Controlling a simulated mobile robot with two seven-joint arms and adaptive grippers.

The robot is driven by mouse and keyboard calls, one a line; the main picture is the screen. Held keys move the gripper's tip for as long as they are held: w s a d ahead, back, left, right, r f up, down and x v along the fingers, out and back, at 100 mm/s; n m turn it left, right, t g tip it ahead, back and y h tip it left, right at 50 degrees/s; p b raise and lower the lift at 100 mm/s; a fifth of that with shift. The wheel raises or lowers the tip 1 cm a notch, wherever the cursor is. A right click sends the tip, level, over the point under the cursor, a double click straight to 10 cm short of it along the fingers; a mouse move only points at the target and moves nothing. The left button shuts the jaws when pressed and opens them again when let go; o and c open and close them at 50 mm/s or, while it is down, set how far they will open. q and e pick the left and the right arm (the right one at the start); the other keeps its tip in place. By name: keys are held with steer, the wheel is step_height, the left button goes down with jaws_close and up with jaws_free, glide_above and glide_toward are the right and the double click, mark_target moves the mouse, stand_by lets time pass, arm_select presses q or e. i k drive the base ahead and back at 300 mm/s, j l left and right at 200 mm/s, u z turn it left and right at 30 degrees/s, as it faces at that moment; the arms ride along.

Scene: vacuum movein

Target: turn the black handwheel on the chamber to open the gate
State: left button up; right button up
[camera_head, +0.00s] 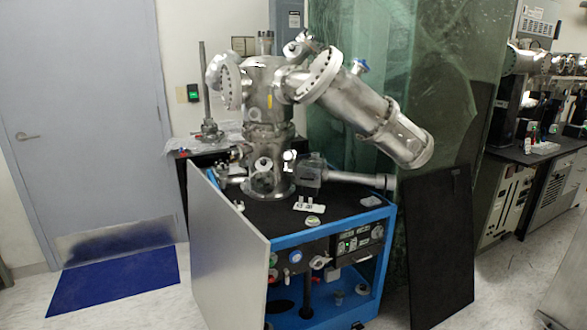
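The silver metal chamber (262,115) stands upright on the black top of a blue cart (345,228) in the middle of the head view. A large flanged cylinder (365,110) slopes down to the right from its upper part. A grey valve-like body (308,176) with a horizontal tube (355,179) sits low on its right. I cannot make out a black handwheel on the chamber at this size. Neither of my grippers shows in the head view.
A grey panel (228,262) stands at the cart's left front, and a black panel (440,250) leans at its right. A blue mat (115,280) lies before the grey door (85,110). Equipment fills the right side. Some floor is clear at front right.

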mark_target(288, 157)
steer(key=i+l, duration=0.65)
steer(key=i, duration=0.2)
steer(key=j+u, duration=0.05)
